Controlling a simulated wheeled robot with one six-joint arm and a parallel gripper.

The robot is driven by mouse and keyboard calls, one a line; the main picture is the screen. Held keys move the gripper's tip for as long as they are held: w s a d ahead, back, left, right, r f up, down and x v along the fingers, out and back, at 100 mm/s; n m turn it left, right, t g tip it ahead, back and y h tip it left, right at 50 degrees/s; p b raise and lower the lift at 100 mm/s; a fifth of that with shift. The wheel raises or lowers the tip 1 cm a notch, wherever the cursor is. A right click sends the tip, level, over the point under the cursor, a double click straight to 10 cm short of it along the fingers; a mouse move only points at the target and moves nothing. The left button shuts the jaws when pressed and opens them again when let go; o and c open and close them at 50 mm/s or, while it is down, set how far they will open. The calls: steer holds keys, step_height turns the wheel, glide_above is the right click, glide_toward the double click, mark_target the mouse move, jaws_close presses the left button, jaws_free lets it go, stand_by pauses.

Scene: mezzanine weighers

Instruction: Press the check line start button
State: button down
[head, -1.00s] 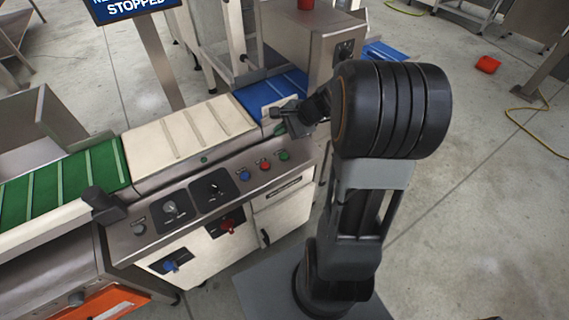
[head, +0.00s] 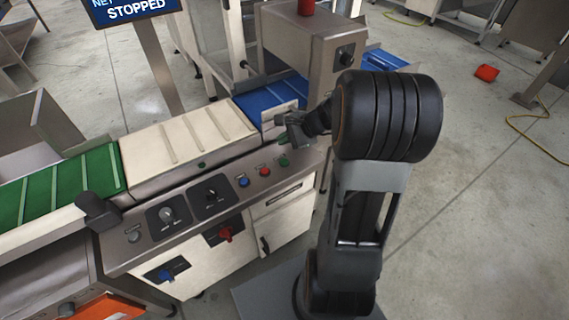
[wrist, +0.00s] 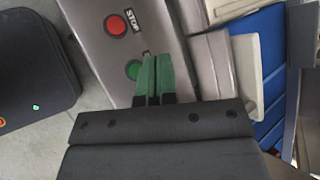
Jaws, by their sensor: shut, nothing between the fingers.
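The control panel (head: 215,200) carries a row of a blue button, a red button (head: 265,172) and a green button (head: 284,161). In the wrist view the red button (wrist: 116,24) is marked STOP. The green button (wrist: 133,70) sits just left of my fingers and is partly covered by them; its label is not readable. My gripper (wrist: 153,60) is shut and empty, with its green fingertips side by side. In the head view my gripper (head: 289,140) hangs over the panel's right end, close to the green button. I cannot tell whether it touches the panel.
A white conveyor belt (head: 190,138) and a blue belt (head: 268,97) run behind the panel, with a green belt (head: 68,183) at left. A sign (head: 130,10) reads STOPPED. A steel cabinet (head: 305,45) rises behind my gripper. Open floor lies to the right.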

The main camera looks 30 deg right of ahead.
mark_target(284, 162)
steer(key=shift+f+b, duration=2.45)
steer(key=shift+f, duration=0.9)
steer(key=shift+f+b, duration=0.4)
steer(key=shift+f, duration=0.05)
